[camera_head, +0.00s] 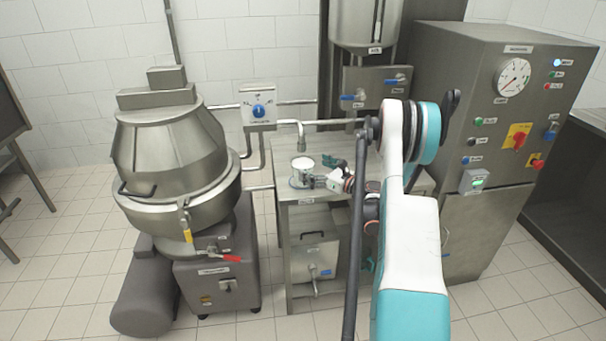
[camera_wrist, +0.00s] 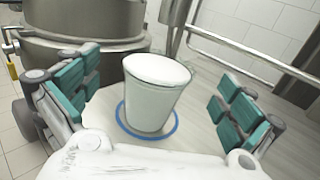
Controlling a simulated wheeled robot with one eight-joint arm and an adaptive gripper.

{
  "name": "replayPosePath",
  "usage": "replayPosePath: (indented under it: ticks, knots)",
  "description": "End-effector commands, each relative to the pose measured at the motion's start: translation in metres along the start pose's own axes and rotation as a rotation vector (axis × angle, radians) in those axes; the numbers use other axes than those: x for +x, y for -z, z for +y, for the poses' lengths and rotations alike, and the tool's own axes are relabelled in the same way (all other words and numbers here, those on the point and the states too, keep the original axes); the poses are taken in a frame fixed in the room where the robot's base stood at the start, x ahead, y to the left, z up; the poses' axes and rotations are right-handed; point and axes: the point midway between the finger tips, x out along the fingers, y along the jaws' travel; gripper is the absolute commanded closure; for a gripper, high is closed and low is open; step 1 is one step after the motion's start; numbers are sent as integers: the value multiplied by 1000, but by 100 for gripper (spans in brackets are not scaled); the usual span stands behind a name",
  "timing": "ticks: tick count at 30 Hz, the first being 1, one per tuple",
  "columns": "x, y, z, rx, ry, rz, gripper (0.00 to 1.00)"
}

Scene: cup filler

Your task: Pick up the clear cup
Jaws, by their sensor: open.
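The clear cup (camera_wrist: 152,98) stands upright on the steel table, inside a blue ring (camera_wrist: 128,127), with white contents up near its rim. In the head view the cup (camera_head: 302,168) is on the table's left part, below the spout. My gripper (camera_wrist: 157,98) is open, with one teal-padded finger on each side of the cup and a gap on both sides. In the head view my gripper (camera_head: 322,180) reaches the cup from the right; the arm partly hides the table there.
A spout (camera_head: 301,138) hangs just above the cup from a pipe with a blue-knobbed valve box (camera_head: 258,107). A large mixer (camera_head: 180,165) stands to the left. A control cabinet (camera_head: 500,110) is at the right. The steel table (camera_head: 290,215) has a drain box beneath.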

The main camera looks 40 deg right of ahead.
Motion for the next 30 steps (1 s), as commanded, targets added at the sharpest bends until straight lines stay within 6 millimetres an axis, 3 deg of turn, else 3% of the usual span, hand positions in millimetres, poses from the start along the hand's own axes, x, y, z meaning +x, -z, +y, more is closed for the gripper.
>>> replayPosePath:
  ticks: [9, 17, 25, 30]
  knots:
    - [42, 5, 2, 0, -1, 0, 0]
    - [47, 3, 2, 0, 0, 0, 0]
    - [47, 3, 2, 0, -1, 0, 59]
    - [47, 2, 2, 1, -1, -1, 59]
